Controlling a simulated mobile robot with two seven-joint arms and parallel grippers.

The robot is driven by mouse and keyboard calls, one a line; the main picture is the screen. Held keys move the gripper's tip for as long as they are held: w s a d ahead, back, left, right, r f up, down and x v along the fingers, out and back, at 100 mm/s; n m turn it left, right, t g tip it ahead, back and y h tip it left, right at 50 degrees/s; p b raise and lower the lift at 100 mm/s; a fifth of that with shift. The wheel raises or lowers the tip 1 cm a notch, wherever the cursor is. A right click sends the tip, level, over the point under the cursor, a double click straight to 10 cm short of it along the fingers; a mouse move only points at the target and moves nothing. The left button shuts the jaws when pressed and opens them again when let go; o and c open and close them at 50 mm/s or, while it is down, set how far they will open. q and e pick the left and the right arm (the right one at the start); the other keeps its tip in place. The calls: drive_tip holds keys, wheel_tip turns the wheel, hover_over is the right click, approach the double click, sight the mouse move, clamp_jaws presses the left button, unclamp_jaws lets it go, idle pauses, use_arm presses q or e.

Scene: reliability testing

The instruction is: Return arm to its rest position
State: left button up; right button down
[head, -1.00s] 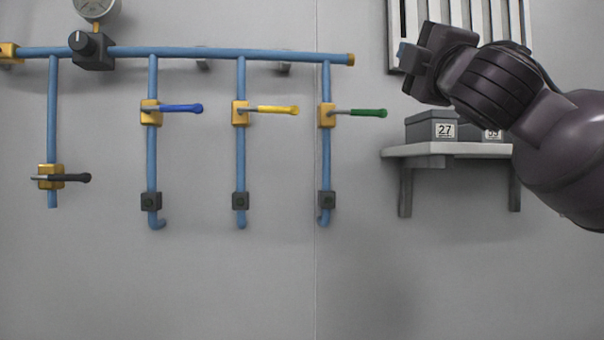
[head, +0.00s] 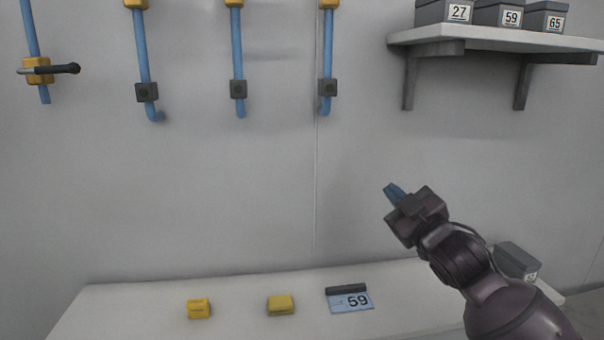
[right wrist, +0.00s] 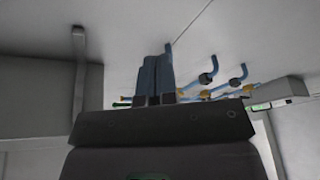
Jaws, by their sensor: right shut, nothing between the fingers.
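My right gripper (head: 392,190) is in the right half of the head view, above the back right of the white table (head: 120,310) and in front of the grey wall. Its blue fingers are together with nothing between them, and they point up and to the left. In the right wrist view the fingers (right wrist: 155,75) stand upright side by side, closed and empty. My right arm comes in from the lower right. My left gripper and arm are in neither view.
Blue pipes (head: 238,50) with yellow fittings run down the wall. A black-handled valve (head: 38,70) is at the left. A shelf (head: 500,42) holds numbered boxes (head: 498,14).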

drive_tip(key=s+d+f+m+g+h, duration=0.15)
drive_tip(key=s+f, duration=0.25)
drive_tip(key=f, duration=0.5)
drive_tip(key=s+d+f+m+h, duration=0.2)
drive_tip(key=s+d+f+m, duration=0.1)
drive_tip(key=f, duration=0.5)
drive_tip(key=s+d+f+m+g+h, duration=0.1)
drive_tip(key=s+d+f+m+h, duration=0.2)
drive_tip(key=f, duration=0.6)
drive_tip(key=s+d+f+m+g+h, duration=0.2)
drive_tip(key=s+f+g, duration=0.3)
drive_tip(key=s+f, duration=1.3)
drive_tip(key=s+m, duration=0.1)
drive_tip(key=s, duration=0.2)
drive_tip(key=shift+s+d+f, duration=0.15)
drive_tip(key=shift+s+d, duration=0.1)
drive_tip(key=shift+d, duration=0.1)
